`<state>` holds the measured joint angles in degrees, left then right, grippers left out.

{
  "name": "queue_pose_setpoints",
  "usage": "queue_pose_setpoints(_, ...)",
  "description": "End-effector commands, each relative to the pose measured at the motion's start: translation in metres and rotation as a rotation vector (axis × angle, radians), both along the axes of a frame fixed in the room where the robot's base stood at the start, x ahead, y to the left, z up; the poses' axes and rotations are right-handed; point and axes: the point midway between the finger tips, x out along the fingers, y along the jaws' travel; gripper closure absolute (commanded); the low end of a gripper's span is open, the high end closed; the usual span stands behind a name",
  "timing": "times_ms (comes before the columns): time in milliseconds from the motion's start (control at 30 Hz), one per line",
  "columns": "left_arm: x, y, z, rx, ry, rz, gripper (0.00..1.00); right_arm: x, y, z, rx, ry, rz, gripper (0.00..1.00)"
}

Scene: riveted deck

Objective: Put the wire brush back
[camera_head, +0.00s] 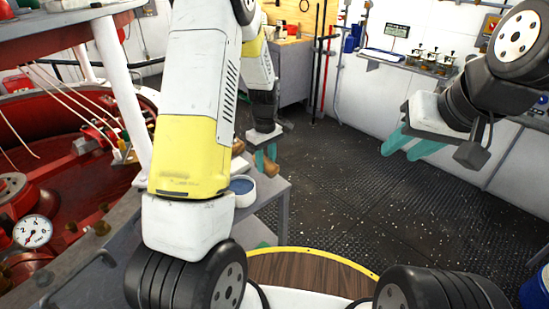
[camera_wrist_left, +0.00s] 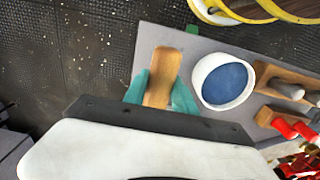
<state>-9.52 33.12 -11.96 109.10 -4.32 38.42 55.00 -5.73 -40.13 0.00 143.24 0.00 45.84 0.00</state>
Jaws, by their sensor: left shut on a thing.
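The wire brush (camera_wrist_left: 163,78) shows as a light brown wooden block in the left wrist view. Its bristles are hidden. My left gripper (camera_wrist_left: 160,92) is shut on it, with one teal finger on each side. In the head view my left gripper (camera_head: 265,155) hangs near the small grey table, with the brown brush (camera_head: 271,171) below its fingers. I cannot tell whether the brush touches the table. My right gripper (camera_head: 406,143) is open and empty, raised over the floor at the right.
The grey table (camera_wrist_left: 202,45) bears a white tub with blue inside (camera_wrist_left: 222,82), which also shows in the head view (camera_head: 242,190). Wooden pieces with grey tools (camera_wrist_left: 285,82) and red-handled tools (camera_wrist_left: 290,128) lie beyond it. The dark deck (camera_head: 350,180) is clear. Red machinery (camera_head: 70,215) stands left.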

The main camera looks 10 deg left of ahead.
Motion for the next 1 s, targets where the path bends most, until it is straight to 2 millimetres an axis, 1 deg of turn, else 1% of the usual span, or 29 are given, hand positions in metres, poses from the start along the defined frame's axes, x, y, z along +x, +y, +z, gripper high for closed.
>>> queue_pose_setpoints(133,-0.001,0.000,-0.013,0.000,0.001,-0.001,1.00,0.000,0.000,0.000,0.000,0.000,0.000,0.64)
queue_pose_setpoints(300,0.000,0.000,-0.037,-0.001,0.001,-0.001,1.00,0.000,0.000,0.000,0.000,0.000,0.000,0.64)
queue_pose_setpoints(667,0.000,0.000,-0.042,-0.001,-0.001,-0.002,1.00,0.000,0.000,0.000,0.000,0.000,0.000,0.64)
queue_pose_setpoints(700,0.000,0.000,-0.042,-0.001,-0.001,-0.002,0.64,0.000,0.000,0.000,0.000,0.000,0.000,0.64)
queue_pose_setpoints(800,0.000,0.000,-0.042,0.000,-0.001,-0.002,0.46,0.000,0.000,0.000,0.000,0.000,0.000,0.64)
queue_pose_setpoints(1000,0.000,0.000,-0.041,0.000,-0.001,-0.002,0.46,0.000,0.000,0.000,0.000,0.000,0.000,0.64)
